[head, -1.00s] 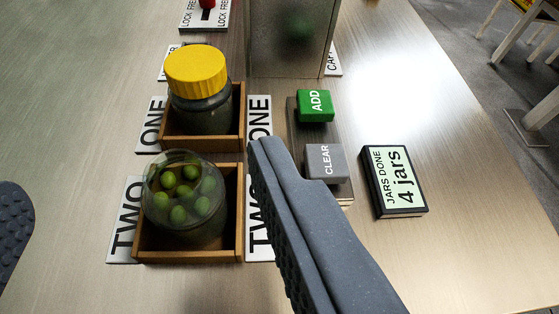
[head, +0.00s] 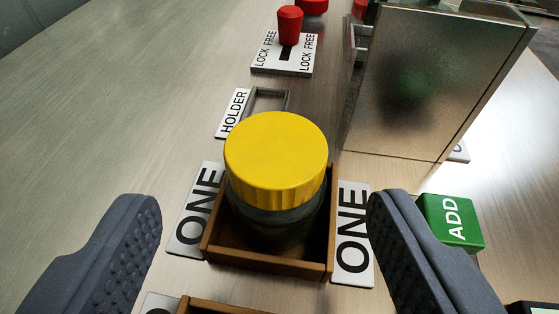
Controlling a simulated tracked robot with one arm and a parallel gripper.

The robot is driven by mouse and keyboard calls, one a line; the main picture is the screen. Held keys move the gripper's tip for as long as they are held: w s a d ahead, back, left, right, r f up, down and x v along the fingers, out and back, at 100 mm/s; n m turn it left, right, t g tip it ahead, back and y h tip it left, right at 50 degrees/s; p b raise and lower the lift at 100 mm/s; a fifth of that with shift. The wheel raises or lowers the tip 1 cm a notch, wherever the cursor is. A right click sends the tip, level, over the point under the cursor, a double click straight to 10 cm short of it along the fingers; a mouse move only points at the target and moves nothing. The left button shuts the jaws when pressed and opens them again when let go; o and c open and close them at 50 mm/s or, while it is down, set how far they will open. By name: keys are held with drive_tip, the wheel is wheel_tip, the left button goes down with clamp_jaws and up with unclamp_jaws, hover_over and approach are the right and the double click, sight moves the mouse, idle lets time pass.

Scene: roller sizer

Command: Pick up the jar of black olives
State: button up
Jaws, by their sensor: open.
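A jar with a yellow lid (head: 276,160) stands upright in the wooden tray marked ONE (head: 268,262). Its dark glass body (head: 275,222) shows below the lid; I cannot make out the contents from here. My gripper (head: 262,235) is open and empty. Its two dark grey padded fingers reach in from the lower left and lower right, with the jar ahead and between them in the picture. Neither finger appears to touch the jar.
A green ADD button (head: 452,221) sits close beside the right finger. A metal box (head: 425,85) stands behind right. A HOLDER frame (head: 268,98) and a red knob on the LOCK FREE plate (head: 289,28) lie beyond. The table at left is clear.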

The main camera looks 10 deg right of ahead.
sight(278, 191)
drive_tip(key=x, duration=0.4)
drive_tip(key=shift+d+b, duration=0.25)
drive_tip(key=shift+b, duration=0.05)
clamp_jaws()
